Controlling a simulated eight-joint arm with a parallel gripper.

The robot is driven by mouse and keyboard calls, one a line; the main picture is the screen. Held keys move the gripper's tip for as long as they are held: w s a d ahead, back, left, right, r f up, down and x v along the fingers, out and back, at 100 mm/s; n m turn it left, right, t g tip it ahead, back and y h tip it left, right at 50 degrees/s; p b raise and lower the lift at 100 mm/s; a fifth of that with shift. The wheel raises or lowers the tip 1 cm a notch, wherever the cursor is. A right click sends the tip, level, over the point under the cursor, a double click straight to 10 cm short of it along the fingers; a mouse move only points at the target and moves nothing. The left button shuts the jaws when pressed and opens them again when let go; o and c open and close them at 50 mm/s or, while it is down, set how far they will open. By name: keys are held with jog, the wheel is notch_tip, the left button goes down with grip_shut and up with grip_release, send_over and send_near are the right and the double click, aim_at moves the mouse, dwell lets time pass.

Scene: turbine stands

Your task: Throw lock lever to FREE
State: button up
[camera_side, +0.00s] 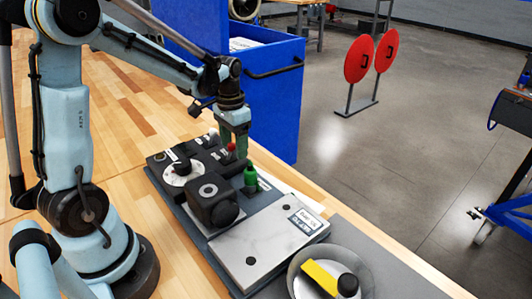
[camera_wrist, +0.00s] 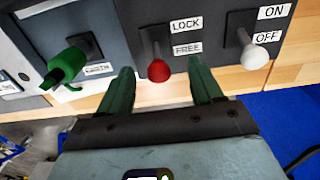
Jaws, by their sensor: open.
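The lock lever has a red knob (camera_wrist: 157,70) and stands in a dark slot plate beside the white labels LOCK (camera_wrist: 185,25) and FREE (camera_wrist: 187,49). In the wrist view the knob appears below the FREE label; its exact setting is unclear from this angle. My gripper (camera_wrist: 162,72) is open, with one green finger on each side of the red knob and visible gaps to both. In the side view my gripper (camera_side: 236,143) points down at the far edge of the panel, by the red knob (camera_side: 231,147).
A white-knobbed lever (camera_wrist: 258,51) with ON and OFF labels is right of the lock lever in the wrist view. A green handle (camera_wrist: 65,66) is on the left. A black block (camera_side: 212,203) and a dial (camera_side: 183,172) rise from the panel. A blue cabinet (camera_side: 270,95) stands behind.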

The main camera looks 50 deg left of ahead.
jog(key=shift+r, duration=3.55)
jog(key=s+d+t, duration=0.7)
jog(key=d, duration=0.5)
jog(key=shift+d+r, duration=0.3)
